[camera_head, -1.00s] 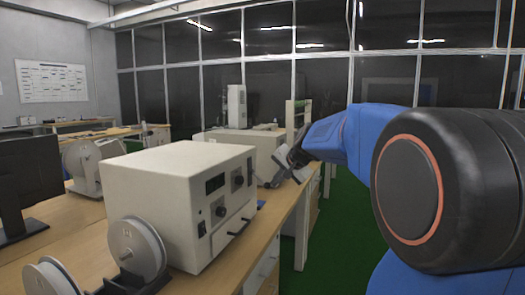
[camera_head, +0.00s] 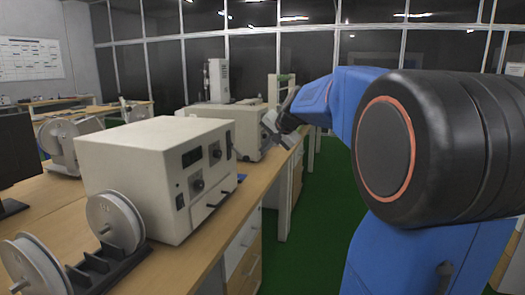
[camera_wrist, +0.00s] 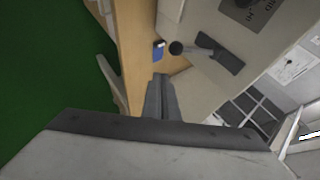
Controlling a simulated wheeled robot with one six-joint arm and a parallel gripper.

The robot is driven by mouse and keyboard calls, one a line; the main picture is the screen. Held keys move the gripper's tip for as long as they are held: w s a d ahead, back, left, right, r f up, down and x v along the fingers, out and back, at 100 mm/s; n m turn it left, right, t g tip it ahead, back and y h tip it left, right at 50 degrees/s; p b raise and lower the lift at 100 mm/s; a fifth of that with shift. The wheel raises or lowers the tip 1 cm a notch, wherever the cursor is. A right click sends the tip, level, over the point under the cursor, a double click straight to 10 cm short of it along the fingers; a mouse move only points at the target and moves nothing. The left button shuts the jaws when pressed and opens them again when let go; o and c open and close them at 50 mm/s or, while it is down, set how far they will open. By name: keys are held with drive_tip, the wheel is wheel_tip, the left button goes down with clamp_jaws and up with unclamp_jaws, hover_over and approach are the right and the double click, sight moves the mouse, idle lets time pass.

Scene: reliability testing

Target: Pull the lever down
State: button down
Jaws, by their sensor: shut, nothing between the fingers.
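The lever (camera_wrist: 176,47) shows in the wrist view as a short grey rod with a round dark knob. It sticks out from a dark slotted plate (camera_wrist: 222,56) on the cream face of a boxy machine. In the head view the machine (camera_head: 135,165) stands on the bench, with a dark upright strip (camera_head: 228,145) at the right of its front panel; the lever itself is too small to make out there. My gripper (camera_wrist: 161,82) is shut and empty, its fingertips below the knob in the wrist picture and apart from it. In the head view my gripper (camera_head: 272,128) is beyond the machine's right side.
A small blue object (camera_head: 241,177) lies on the wooden bench (camera_head: 215,225) beside the machine. White reels (camera_head: 115,222) stand at its near left. Another cream machine (camera_head: 245,142) stands behind. Green floor (camera_head: 310,210) is open to the right of the bench.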

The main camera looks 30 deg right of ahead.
drive_tip(key=s+f+v, duration=0.1)
drive_tip(key=v, duration=0.8)
drive_tip(key=shift+s+d, duration=0.25)
drive_tip(key=shift+d, duration=0.05)
drive_tip(key=shift+r, duration=0.15)
drive_tip(key=s+a+f+n+g+y, duration=0.1)
drive_tip(key=s+a+f+n, duration=0.2)
drive_tip(key=s+a+f, duration=0.4)
drive_tip(key=s+a+f+n+g, duration=0.25)
drive_tip(key=s+a+f, duration=0.25)
drive_tip(key=a, duration=0.3)
drive_tip(key=s+a+f+n, duration=0.3)
drive_tip(key=s+f, duration=0.4)
drive_tip(key=s+a+f+n+g, duration=0.1)
drive_tip(key=s+a+f+n, duration=0.2)
drive_tip(key=s+f, duration=0.4)
drive_tip(key=shift+s+a+f+n+h, duration=0.15)
drive_tip(key=shift+s+a+n+h, duration=0.25)
drive_tip(key=shift+s, duration=0.3)
